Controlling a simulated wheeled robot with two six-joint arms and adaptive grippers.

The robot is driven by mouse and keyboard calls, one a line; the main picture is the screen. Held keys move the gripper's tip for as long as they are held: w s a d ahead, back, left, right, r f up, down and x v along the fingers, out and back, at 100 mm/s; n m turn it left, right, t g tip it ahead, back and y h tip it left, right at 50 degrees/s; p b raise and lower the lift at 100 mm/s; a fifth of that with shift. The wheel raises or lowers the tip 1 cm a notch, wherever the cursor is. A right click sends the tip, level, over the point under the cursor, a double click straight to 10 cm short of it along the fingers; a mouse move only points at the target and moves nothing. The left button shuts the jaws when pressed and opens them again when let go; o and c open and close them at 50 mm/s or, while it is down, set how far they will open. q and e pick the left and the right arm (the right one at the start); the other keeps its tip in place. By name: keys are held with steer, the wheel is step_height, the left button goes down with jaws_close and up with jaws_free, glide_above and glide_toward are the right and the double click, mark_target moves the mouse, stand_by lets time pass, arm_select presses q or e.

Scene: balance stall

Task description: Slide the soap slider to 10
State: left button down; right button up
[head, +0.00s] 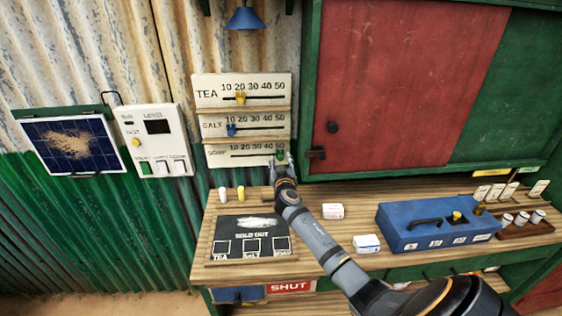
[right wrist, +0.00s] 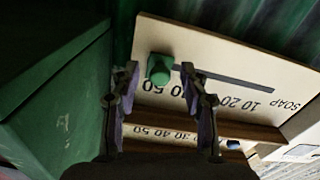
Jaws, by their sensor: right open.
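The soap scale (head: 225,158) is the lowest of three cream slider boards on the corrugated wall. Its green slider knob (head: 281,153) stands at the right end of the slot, by the 50. In the right wrist view the board appears upside down, with the green knob (right wrist: 159,70) at the 50 end and the bare slot running right towards the 10. My right gripper (head: 284,166) is open at the knob. Its two fingers (right wrist: 159,88) stand on either side of the knob in the wrist view; I cannot tell if they touch it. My left gripper is not in view.
The tea scale (head: 262,87) and salt scale (head: 268,118) sit above, with yellow and blue knobs. A red and green cabinet (head: 400,90) juts out right of the boards. The counter below holds a sold-out board (head: 222,225) and a blue box (head: 400,235).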

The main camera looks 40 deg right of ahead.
jaws_close()
steer(key=shift+a+f, duration=0.1)
steer(key=shift+a, duration=0.05)
steer(key=shift+w+a+f+b, duration=0.1)
steer(key=shift+w+a+b, duration=0.1)
steer(key=shift+b, duration=0.2)
steer(key=w+a+b, duration=0.2)
steer(key=a+b, duration=0.2)
steer(key=w+a+b, duration=0.3)
steer(key=a+b, duration=0.1)
steer(key=w+a+b, duration=0.3)
steer(key=a+b, duration=0.1)
steer(key=a, duration=0.1)
steer(key=shift+a+f, duration=0.1)
steer(key=shift+w+a+r, duration=0.2)
steer(key=shift+a, duration=0.2)
steer(key=shift+r, duration=0.1)
